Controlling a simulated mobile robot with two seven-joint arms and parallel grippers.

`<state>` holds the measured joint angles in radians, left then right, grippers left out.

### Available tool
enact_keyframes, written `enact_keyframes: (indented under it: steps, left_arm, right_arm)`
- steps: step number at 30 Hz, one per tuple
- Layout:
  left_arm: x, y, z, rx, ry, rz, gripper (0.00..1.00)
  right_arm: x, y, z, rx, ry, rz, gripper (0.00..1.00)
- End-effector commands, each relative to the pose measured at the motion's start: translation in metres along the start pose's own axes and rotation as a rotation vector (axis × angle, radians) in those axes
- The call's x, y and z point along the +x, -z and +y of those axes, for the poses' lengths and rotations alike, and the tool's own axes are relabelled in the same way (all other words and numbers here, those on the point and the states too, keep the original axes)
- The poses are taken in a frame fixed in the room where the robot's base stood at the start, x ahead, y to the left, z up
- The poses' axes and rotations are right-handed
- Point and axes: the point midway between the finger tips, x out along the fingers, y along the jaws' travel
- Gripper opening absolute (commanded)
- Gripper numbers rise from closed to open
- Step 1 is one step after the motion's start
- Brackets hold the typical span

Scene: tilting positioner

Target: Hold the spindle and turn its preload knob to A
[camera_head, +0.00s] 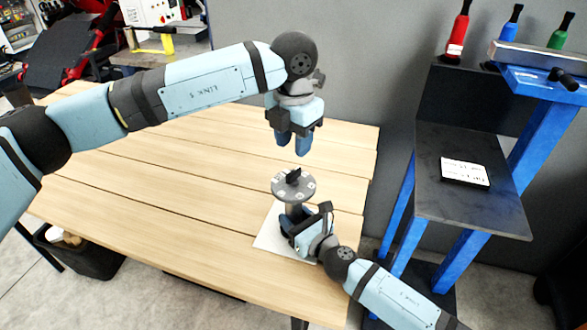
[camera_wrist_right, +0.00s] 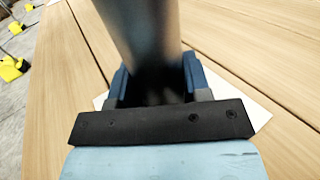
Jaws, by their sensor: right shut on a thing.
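The spindle is a grey upright post with a round grey disc (camera_head: 281,190) on top, and its post fills the upper middle of the right wrist view (camera_wrist_right: 140,35). A black preload knob (camera_head: 293,176) sits on the disc among several small white labels, too small to read. My right gripper (camera_head: 289,218) is shut on the post below the disc, with a blue finger on each side in the right wrist view (camera_wrist_right: 156,85). My left gripper (camera_head: 293,146) points down above the knob, apart from it, its two blue fingers open and empty.
The spindle stands on a white sheet (camera_head: 268,238) near the right end of the wooden table (camera_head: 170,200). The table's left part is clear. A dark shelf with blue legs (camera_head: 470,205) stands to the right, bearing a white label card (camera_head: 465,171). Coloured bottles (camera_head: 459,35) stand behind.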

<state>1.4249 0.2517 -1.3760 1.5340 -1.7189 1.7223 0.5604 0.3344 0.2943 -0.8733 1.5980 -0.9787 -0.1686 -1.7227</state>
Motion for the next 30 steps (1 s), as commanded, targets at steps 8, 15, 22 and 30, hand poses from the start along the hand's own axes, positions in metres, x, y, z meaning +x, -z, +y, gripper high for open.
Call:
enact_keyframes:
  steps: [8, 15, 22, 30]
  left_arm:
    - [0.053, 0.0, 0.0, 0.0, 0.001, 0.001, 0.39]
    - [0.074, 0.0, 0.0, 0.001, 0.0, 0.0, 0.39]
    - [0.076, 0.0, 0.0, 0.001, -0.001, -0.001, 0.39]
    - [0.075, 0.0, 0.0, 0.002, -0.001, -0.001, 0.0]
  right_arm:
    - [0.0, 0.0, 0.0, 0.0, 0.0, 0.001, 0.0]
    - [0.0, 0.0, 0.0, 0.0, 0.0, 0.001, 0.0]
    - [0.0, 0.001, 0.0, 0.0, 0.0, 0.001, 0.0]
    - [0.0, 0.001, 0.0, 0.0, 0.0, 0.001, 0.0]
